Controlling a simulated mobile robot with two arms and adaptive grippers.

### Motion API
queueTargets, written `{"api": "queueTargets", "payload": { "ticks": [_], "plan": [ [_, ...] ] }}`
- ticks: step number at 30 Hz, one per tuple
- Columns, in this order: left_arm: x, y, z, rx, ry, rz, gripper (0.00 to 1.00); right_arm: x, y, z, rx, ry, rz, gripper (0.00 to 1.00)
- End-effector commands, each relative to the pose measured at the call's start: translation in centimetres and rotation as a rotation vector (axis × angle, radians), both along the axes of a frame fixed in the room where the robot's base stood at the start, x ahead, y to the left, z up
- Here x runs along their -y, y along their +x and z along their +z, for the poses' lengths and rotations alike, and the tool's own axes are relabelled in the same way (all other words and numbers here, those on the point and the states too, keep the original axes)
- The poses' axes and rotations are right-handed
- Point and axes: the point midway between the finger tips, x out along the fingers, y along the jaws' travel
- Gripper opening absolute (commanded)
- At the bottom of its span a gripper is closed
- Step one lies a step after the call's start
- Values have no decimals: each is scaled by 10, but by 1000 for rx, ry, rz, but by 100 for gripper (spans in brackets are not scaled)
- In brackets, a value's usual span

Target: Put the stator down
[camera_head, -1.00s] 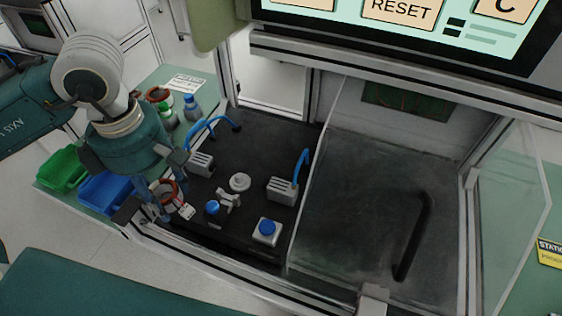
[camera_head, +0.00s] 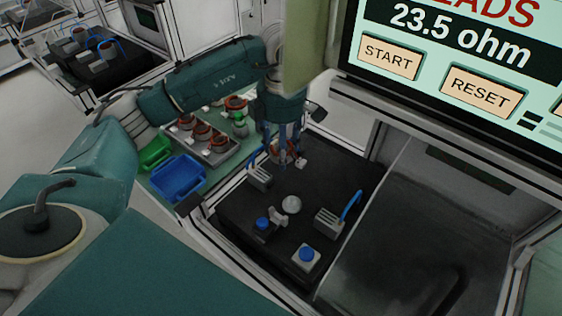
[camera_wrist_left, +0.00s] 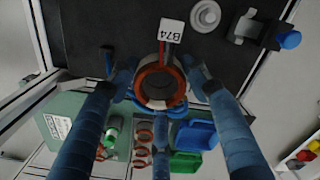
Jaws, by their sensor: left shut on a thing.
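My left gripper (camera_head: 284,152) is shut on a stator (camera_head: 292,160), a copper-red ring, at the back left of the black test plate (camera_head: 240,216). In the left wrist view the stator (camera_wrist_left: 160,82) sits between the fingers (camera_wrist_left: 158,92), with a white tag (camera_wrist_left: 172,31) reading B74 on its lead. A white round disc (camera_head: 291,204) on the plate is nearer the front, apart from the held stator. I cannot tell whether the stator touches the plate. My right gripper is not in view.
A grey tray (camera_head: 222,157) with several stators, a green bottle (camera_head: 239,124), a green bin (camera_head: 155,153) and a blue bin (camera_head: 176,178) stand left. Connector blocks (camera_head: 329,221), a blue-knobbed clamp (camera_head: 264,223) and a blue button (camera_head: 306,254) occupy the plate. The screen (camera_head: 455,65) reads 23.5 ohm.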

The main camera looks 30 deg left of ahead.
Motion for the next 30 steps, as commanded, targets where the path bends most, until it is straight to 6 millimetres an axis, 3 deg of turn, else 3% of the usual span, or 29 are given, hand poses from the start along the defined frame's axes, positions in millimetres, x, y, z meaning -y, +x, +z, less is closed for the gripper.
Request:
{"api": "queueTargets", "payload": {
  "ticks": [3,11,18,29,30],
  "plan": [
    [-1,-4,-20,-6,1,-1,0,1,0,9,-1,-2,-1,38],
    [-1,-4,-40,-4,0,-1,0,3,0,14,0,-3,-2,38],
    [0,-4,-68,-2,0,-2,0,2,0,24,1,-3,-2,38],
    [-1,-3,-74,-1,-1,-2,0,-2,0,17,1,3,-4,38],
    [-1,-4,-73,-2,0,-2,55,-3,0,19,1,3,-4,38]
  ]
}}
